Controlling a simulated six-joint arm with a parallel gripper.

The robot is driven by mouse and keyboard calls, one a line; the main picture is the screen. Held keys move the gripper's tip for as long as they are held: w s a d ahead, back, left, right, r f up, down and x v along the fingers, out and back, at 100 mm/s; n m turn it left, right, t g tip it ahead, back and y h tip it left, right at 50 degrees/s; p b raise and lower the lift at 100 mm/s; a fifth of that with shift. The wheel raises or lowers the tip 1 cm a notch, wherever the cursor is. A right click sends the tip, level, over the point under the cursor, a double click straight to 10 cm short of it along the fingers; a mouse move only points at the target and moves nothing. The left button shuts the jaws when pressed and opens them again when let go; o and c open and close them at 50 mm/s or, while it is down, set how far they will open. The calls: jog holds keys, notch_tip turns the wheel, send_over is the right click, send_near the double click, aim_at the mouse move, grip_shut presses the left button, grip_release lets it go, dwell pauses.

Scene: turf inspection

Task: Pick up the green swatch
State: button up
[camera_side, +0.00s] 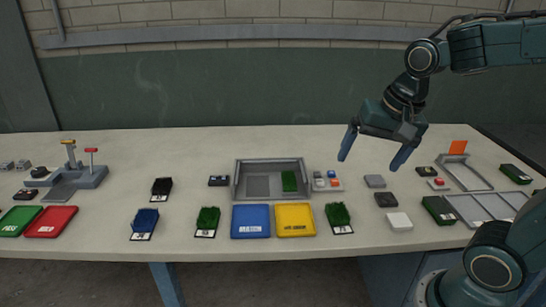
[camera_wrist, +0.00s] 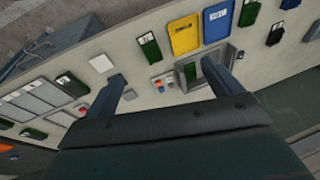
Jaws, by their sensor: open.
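Several green swatches lie on the table, and I cannot tell which one is meant. One green swatch (camera_side: 289,181) lies in the right part of a grey tray (camera_side: 297,161). Labelled green swatches stand at the front, one (camera_side: 207,220) left of the blue pad and one (camera_side: 338,216) right of the yellow pad. Darker green pieces lie at the right (camera_side: 438,209) and far right (camera_side: 515,173). My gripper (camera_side: 370,163) is open and empty above the table, right of the tray. In the wrist view its fingers (camera_wrist: 163,68) are apart, with a labelled green swatch (camera_wrist: 150,47) beyond them.
A blue pad (camera_side: 250,221) and a yellow pad (camera_side: 295,219) lie in front of the tray. A button box (camera_side: 327,181) stands beside it. Grey, dark and white blocks (camera_side: 399,221) lie below my gripper.

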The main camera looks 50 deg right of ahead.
jog(key=w+d+f+m+g, duration=0.2)
jog(key=w+d+f+m, duration=0.2)
jog(key=w+m, duration=0.3)
jog(key=m+g, duration=0.1)
jog(key=m, duration=0.8)
send_over(338, 210)
notch_tip(338, 210, down, 6)
jog(key=shift+f, duration=4.25)
jog(key=shift+f, duration=0.1)
jog(key=shift+d+f, duration=0.1)
jog(key=shift+f, duration=2.4)
